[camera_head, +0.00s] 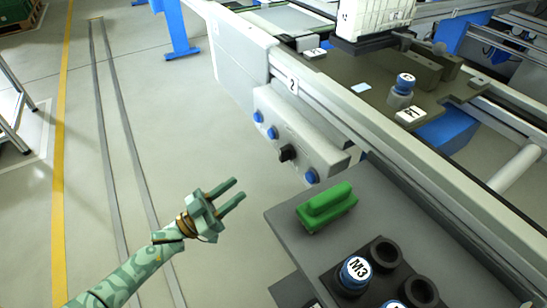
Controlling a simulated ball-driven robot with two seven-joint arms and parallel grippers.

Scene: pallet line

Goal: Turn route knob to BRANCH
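A black knob (287,153) sits on the side face of a light grey control box (310,136), in a row with several blue buttons. It is the only knob I see there, and no BRANCH lettering can be read. My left gripper (238,189) is below and to the left of the knob, apart from it. Its two green fingers are spread with nothing between them, pointing right toward the box. My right gripper is not in view.
A dark grey bench (400,212) at lower right carries a green handled block (327,205), a blue M3 piece (355,272) and black ring holders (383,252). The conveyor rail (440,190) runs behind.

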